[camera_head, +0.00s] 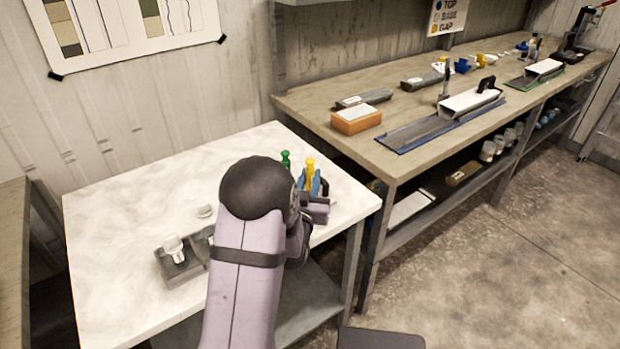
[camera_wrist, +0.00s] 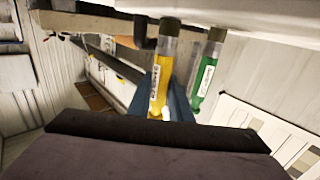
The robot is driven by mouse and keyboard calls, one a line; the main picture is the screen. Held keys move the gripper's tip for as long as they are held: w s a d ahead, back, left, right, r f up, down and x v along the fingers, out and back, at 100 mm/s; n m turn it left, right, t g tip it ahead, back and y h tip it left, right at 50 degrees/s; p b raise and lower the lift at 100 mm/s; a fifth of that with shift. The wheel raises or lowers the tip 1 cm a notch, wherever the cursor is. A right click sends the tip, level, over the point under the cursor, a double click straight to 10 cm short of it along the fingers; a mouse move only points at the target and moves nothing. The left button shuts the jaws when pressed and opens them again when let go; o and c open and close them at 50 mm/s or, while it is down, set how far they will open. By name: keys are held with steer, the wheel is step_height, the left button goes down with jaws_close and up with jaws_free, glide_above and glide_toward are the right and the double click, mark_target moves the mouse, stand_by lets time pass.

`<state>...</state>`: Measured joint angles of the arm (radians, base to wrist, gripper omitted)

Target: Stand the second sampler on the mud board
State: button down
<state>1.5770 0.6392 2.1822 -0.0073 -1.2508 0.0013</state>
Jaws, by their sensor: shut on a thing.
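A yellow sampler (camera_head: 310,165) stands roughly upright near the right edge of the pale smeared tabletop (camera_head: 130,220). My gripper (camera_head: 311,184) has its blue jaws shut on it. The wrist view, which looks upside down, shows the yellow sampler (camera_wrist: 162,75) with its dark end close to the pale surface (camera_wrist: 260,14); I cannot tell whether they touch. A green sampler (camera_head: 286,159) stands upright just left of it, apart from my gripper; it also shows in the wrist view (camera_wrist: 205,78). My arm hides its lower part in the head view. No separate mud board is clear.
A grey holder (camera_head: 178,266) with white pieces sits at the table's front, partly behind my arm. A white cap (camera_head: 205,210) lies behind it. The long workbench (camera_head: 290,98) at right carries an orange block (camera_head: 356,121) and core trays. The table's left and back are clear.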

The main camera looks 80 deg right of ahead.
steer(key=shift+f, duration=0.2)
steer(key=c, duration=1.6)
jaws_free()
steer(key=shift+r, duration=0.1)
steer(key=shift+r, duration=0.15)
steer(key=shift+a, duration=0.1)
steer(key=a+p, duration=0.1)
steer(key=a, duration=0.8)
steer(key=shift+r+p, duration=0.2)
steer(key=shift+p, duration=0.1)
steer(key=shift+a+p, duration=0.15)
steer(key=shift+p, duration=0.35)
